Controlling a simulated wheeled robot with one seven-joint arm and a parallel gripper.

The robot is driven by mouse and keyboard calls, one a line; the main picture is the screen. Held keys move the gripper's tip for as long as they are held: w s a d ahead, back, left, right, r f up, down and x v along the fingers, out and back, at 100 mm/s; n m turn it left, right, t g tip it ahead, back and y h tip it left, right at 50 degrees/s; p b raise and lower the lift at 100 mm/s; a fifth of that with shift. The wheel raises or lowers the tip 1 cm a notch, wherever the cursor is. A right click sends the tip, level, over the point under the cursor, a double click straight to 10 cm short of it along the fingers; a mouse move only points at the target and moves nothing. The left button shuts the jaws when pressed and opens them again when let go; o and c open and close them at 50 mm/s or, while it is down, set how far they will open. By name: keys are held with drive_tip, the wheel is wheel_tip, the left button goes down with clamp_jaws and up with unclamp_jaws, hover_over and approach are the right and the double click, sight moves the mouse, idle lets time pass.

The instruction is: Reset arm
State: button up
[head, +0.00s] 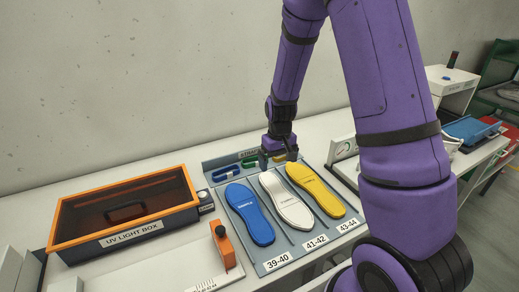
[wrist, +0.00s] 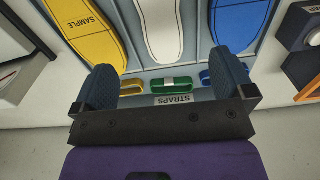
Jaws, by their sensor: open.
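My gripper (head: 278,157) hangs at the back edge of the sample tray, over the strap section. In the wrist view my gripper (wrist: 170,85) has its two blue padded fingers wide apart with nothing held between them. A green strap (wrist: 170,84) shows between the fingers, with a yellow strap (wrist: 131,86) and a blue strap (wrist: 207,78) at its sides, partly covered by the fingers. The blue insole (head: 250,213), white insole (head: 285,199) and yellow insole (head: 315,190) lie in their tray slots. I cannot tell whether the fingers touch anything.
A UV light box (head: 128,235) with an orange rim stands left of the tray (head: 270,262). A measuring device with an orange slider (head: 223,244) is in front of it. A dial gauge (head: 345,148) stands to the right. The wall is close behind.

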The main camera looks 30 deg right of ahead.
drive_tip(key=s+a+r+t, duration=0.1)
drive_tip(key=s+a+r, duration=0.15)
drive_tip(key=r, duration=0.95)
drive_tip(key=s+a+r+t, duration=0.1)
drive_tip(key=s+r+t, duration=0.1)
drive_tip(key=s+r, duration=0.7)
drive_tip(key=s+a+r+t, duration=0.2)
drive_tip(key=s+r, duration=0.7)
drive_tip(key=s, duration=0.4)
drive_tip(key=shift+s+a+r, duration=0.15)
drive_tip(key=shift+s+r, duration=0.05)
drive_tip(key=shift+s, duration=0.15)
drive_tip(key=shift+a, duration=0.1)
